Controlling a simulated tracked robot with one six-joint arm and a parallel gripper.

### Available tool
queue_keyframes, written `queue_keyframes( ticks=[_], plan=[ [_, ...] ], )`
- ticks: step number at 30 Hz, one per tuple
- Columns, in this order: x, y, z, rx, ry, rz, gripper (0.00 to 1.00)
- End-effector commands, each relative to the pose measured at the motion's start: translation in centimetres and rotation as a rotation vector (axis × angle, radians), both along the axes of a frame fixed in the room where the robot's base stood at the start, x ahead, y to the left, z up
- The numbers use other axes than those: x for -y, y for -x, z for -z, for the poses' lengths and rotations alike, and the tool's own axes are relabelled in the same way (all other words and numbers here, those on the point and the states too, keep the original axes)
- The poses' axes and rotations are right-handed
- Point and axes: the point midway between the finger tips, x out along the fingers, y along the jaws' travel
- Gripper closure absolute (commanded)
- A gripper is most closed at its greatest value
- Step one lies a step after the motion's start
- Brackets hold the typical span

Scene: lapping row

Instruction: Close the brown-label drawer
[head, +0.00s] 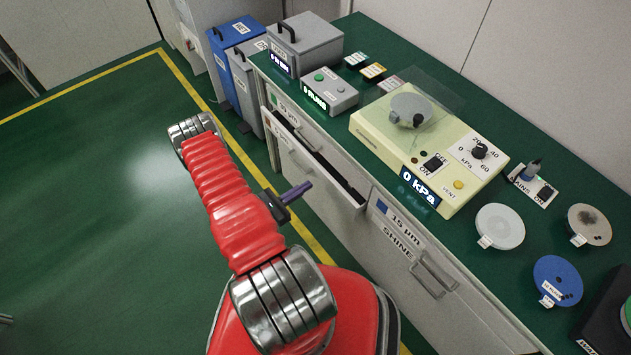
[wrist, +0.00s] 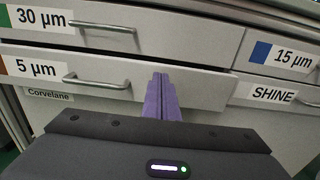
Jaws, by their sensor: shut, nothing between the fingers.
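The brown-label drawer (head: 325,183), marked 5 µm, stands part-way out of the bench, with a dark opening behind its front. In the wrist view its pale front (wrist: 205,83) spans the middle, with a bar handle (wrist: 98,81) left of my fingers and the brown label (wrist: 4,67) at the left edge. My gripper (head: 308,186) is shut and empty, its purple fingers pointing at the drawer front. In the wrist view the fingertips (wrist: 160,76) overlap the front, right of the handle. I cannot tell whether they touch it.
The 30 µm drawer (wrist: 180,28) above and the 15 µm (wrist: 288,57) and SHINE (wrist: 240,91) drawers at right look shut. Blue (head: 232,50) and grey bins stand beyond the bench. A cream machine (head: 385,135) sits on the green bench top. The green floor at left is clear.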

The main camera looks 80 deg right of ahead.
Motion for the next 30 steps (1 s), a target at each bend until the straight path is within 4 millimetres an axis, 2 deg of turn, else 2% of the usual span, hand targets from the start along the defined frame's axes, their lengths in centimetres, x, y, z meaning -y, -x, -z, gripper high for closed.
queue_keyframes(
  ticks=[9,15,30],
  plan=[
    [2.7,2.5,0.0,0.002,0.001,0.003,1.0],
    [3.8,3.4,0.0,0.0,0.001,0.002,1.0],
    [4.1,3.6,0.0,0.0,0.0,-0.001,1.0]
  ],
)
